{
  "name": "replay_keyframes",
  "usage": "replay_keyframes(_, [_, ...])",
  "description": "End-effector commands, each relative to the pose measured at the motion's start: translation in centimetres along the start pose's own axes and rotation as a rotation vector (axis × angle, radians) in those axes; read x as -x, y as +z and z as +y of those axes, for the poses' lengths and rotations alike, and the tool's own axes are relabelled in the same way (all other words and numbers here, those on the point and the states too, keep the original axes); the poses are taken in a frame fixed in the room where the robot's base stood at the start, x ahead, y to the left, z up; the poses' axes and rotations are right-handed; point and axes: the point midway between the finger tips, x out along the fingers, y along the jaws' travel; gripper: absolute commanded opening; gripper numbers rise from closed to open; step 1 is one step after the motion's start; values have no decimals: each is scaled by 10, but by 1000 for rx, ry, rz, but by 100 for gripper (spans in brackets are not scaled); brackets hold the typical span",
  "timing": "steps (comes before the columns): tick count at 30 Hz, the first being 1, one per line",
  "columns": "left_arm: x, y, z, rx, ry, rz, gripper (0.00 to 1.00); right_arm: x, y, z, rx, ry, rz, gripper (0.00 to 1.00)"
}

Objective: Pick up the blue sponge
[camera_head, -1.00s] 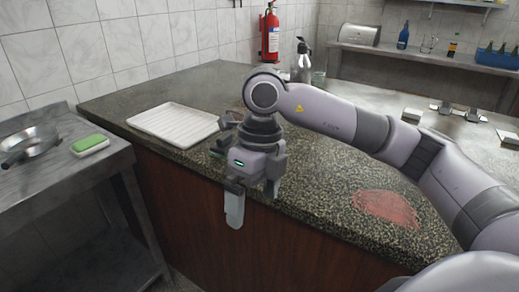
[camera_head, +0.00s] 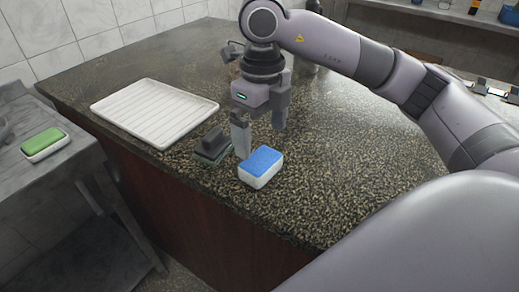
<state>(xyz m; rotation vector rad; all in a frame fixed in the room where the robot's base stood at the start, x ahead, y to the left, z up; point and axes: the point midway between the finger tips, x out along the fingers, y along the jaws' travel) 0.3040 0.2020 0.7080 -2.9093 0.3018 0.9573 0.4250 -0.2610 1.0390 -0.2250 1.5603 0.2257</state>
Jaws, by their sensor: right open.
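The blue sponge (camera_head: 261,167) has a blue top and a white lower part. It lies on the speckled stone counter near its front edge. My right gripper (camera_head: 260,140) points down just behind the sponge, its two fingers spread apart and nothing between them. The left finger comes down close to the sponge's back left side; I cannot tell whether they touch. My left gripper is not in view.
A dark block-like tool (camera_head: 212,147) lies just left of the sponge. A white ribbed tray (camera_head: 155,112) is further left on the counter (camera_head: 330,190). A green sponge (camera_head: 43,143) rests on the metal side table. Counter right of the sponge is clear.

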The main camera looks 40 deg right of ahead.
Motion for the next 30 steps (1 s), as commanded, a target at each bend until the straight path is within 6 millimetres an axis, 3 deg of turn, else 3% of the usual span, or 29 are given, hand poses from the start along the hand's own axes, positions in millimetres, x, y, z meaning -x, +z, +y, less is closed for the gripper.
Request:
replay_keyframes(8, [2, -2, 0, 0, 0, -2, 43, -17, -1, 0, 0, 1, 4, 100])
replay_keyframes(19, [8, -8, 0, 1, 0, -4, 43, -66, -1, 2, 0, 1, 3, 100])
replay_keyframes(28, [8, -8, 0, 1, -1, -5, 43, -72, 0, 2, 0, 1, -1, 100])
replay_keyframes(30, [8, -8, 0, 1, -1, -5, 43, -72, 0, 2, 0, 1, 0, 77])
